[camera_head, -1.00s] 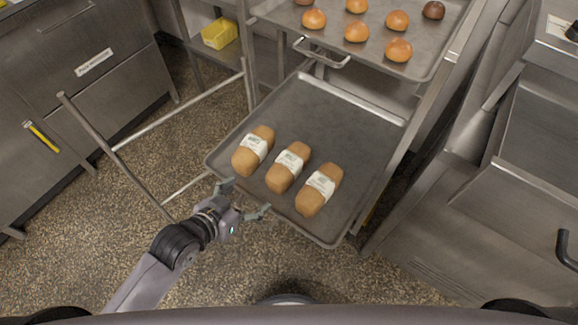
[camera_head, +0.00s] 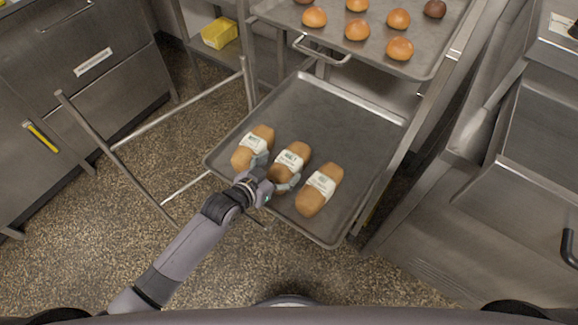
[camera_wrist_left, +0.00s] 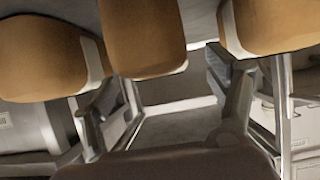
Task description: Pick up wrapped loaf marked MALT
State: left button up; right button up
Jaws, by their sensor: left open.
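Three brown loaves with white paper bands lie in a row on the lower tray (camera_head: 335,120): a left loaf (camera_head: 244,157), a middle loaf (camera_head: 299,150) and a right loaf (camera_head: 312,200). The print on the bands is too small to read surely, so I cannot tell which says MALT. My left gripper (camera_head: 273,173) is open at the near end of the middle loaf, one finger on each side of it. The left wrist view shows the middle loaf (camera_wrist_left: 143,40) above and between the open fingers (camera_wrist_left: 160,92). Contact cannot be told. My right gripper is not in view.
An upper tray (camera_head: 375,45) with several round buns sits above and behind the lower one. Rack rails (camera_head: 180,128) stand at left. Steel drawers (camera_head: 90,70) are far left, and a steel counter (camera_head: 520,190) is at right.

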aim_at(289, 163)
pick_arm(q)
jog(key=shift+x, duration=2.6)
jog(key=shift+s+f, duration=0.1)
jog(key=shift+s, duration=0.05)
jog(key=shift+c, duration=0.3)
jog(key=c, duration=1.3)
